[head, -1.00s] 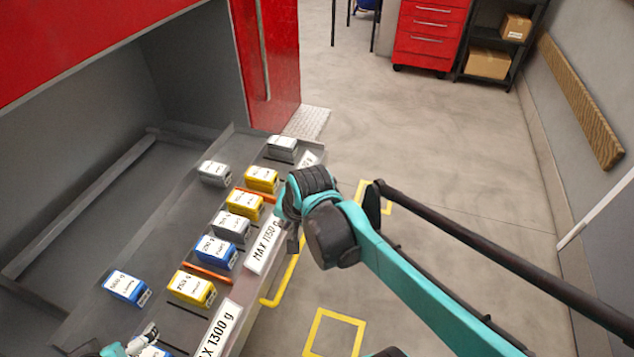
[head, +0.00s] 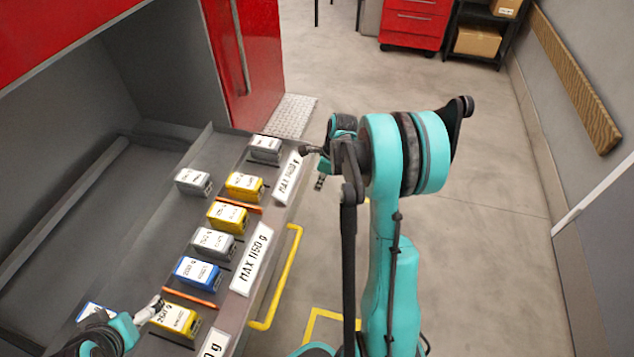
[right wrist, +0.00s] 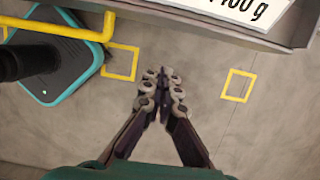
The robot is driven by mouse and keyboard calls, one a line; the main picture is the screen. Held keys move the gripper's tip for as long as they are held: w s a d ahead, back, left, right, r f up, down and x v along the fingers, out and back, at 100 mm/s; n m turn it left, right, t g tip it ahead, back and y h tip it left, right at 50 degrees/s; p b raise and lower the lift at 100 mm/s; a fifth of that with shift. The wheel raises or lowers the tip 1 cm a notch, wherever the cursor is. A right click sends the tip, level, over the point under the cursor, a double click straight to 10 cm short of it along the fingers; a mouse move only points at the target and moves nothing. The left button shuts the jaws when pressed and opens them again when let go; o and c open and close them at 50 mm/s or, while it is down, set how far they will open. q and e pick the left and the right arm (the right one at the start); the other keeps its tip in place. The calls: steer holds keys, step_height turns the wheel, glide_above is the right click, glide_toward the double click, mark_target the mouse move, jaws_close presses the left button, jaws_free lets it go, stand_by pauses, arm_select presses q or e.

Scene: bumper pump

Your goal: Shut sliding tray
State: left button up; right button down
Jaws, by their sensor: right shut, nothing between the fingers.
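The sliding tray (head: 272,212) is grey and stands out from the red cabinet, with boxes and white MAX labels on it. Its yellow handle (head: 284,278) runs along the front; part of the handle also shows in the right wrist view (right wrist: 50,27). My right gripper (head: 319,178) is by the far end of the tray's front, beside a label and apart from the handle. In the right wrist view my right gripper (right wrist: 160,78) is shut and empty, over the floor just outside the tray edge. My left gripper (head: 150,310) is beside a yellow box (head: 175,319); its fingers are too small to judge.
Several grey, yellow and blue boxes stand on the tray between orange dividers (head: 190,298). The red cabinet (head: 255,70) rises behind. Yellow floor markings (right wrist: 238,85) lie in front. The floor (head: 480,215) at the right is open; a red drawer unit (head: 415,22) is far off.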

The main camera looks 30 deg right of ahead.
steer(key=w+a+f+b, duration=0.3)
steer(key=w+f, duration=0.1)
steer(key=f, duration=0.2)
steer(key=shift+w+a+f, duration=0.2)
steer(key=shift+a+f, duration=0.15)
